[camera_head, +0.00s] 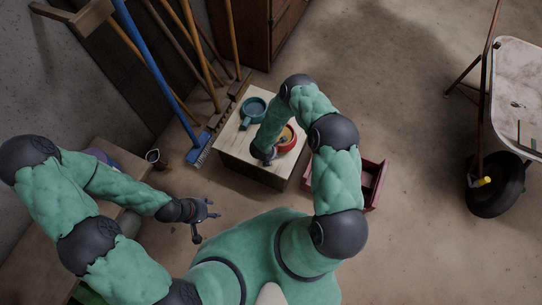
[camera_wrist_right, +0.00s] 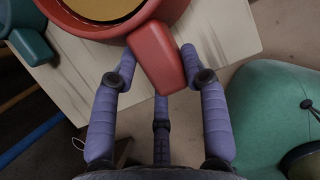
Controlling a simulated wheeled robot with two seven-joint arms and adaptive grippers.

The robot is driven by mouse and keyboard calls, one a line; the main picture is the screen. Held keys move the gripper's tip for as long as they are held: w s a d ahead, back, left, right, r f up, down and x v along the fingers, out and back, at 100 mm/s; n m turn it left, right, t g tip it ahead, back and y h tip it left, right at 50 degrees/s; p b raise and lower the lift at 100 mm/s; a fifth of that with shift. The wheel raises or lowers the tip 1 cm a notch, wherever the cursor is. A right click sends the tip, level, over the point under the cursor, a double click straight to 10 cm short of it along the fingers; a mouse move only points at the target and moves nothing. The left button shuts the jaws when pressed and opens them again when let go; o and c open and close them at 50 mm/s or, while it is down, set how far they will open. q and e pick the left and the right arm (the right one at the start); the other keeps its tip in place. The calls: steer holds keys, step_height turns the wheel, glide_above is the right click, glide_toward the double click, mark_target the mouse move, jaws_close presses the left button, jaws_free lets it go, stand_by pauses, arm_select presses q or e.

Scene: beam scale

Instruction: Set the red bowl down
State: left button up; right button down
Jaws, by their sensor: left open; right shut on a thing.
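The red bowl (camera_head: 291,143) has a tan inside and a stubby handle (camera_wrist_right: 154,52). It is over the pale wooden top of a small table (camera_head: 236,139); I cannot tell whether its base touches. My right gripper (camera_head: 265,155) is shut on the bowl's handle, with fingers on both sides in the right wrist view (camera_wrist_right: 160,75). My arm partly covers the bowl in the head view. My left gripper (camera_head: 206,217) is open and empty, left of the table and apart from it.
A teal bowl with a handle (camera_head: 247,117) is at the back left of the tabletop. A dark red box (camera_head: 371,182) is right of the table. Brooms (camera_head: 200,148) lean at the left. A wheelbarrow (camera_head: 515,85) stands far right. The floor between is clear.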

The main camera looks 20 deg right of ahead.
steer(key=shift+w+d+f+b, duration=0.25)
steer(key=shift+w+d+f, duration=0.1)
steer(key=shift+f, duration=0.15)
steer(key=shift+w+d+f+b, duration=0.2)
steer(key=shift+w+d+f, duration=0.15)
steer(key=shift+f, duration=0.15)
step_height(320, 180, down, 3)
steer(key=shift+f+b, duration=0.1)
steer(key=shift+b, duration=0.55)
steer(key=c, duration=0.6)
jaws_free()
steer(key=shift+c, duration=0.2)
